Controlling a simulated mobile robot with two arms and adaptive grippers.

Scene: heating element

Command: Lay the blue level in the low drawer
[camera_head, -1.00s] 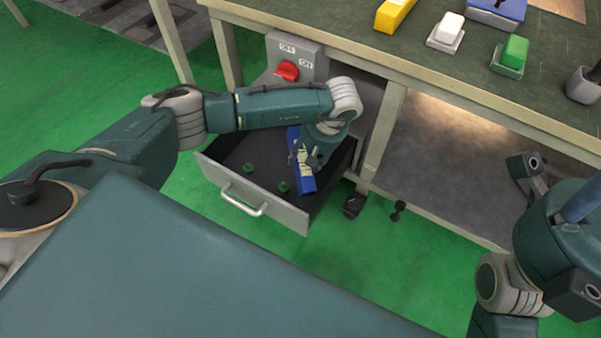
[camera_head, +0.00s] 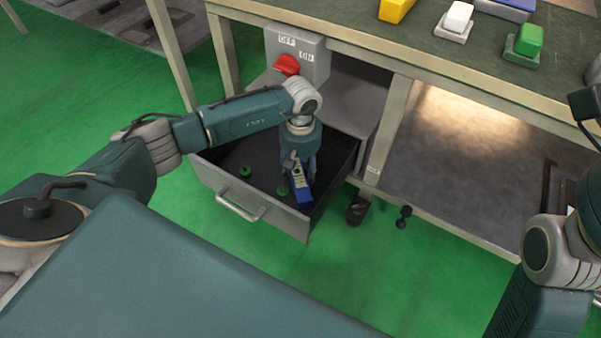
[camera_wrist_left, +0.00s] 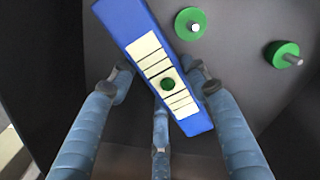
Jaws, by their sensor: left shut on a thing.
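The blue level (camera_head: 303,194) is a blue bar with a pale scale and a green vial in its middle. It lies within the open low drawer (camera_head: 345,165), near the drawer's right side. It also shows in the left wrist view (camera_wrist_left: 128,22), slanting from upper left to lower right. My left gripper (camera_head: 299,172) reaches down into the drawer from above, shut on the level, with fingers on both sides of it in the left wrist view (camera_wrist_left: 160,78). Whether the level touches the drawer floor I cannot tell. My right gripper is not seen; only part of my right arm shows.
Two green round knobs (camera_head: 245,171) (camera_head: 282,190) stand in the drawer left of the level. The drawer's front has a handle (camera_head: 242,206). A switch box with a red knob (camera_head: 287,65) is above it. A workbench (camera_head: 420,55) carries blocks and buttons.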

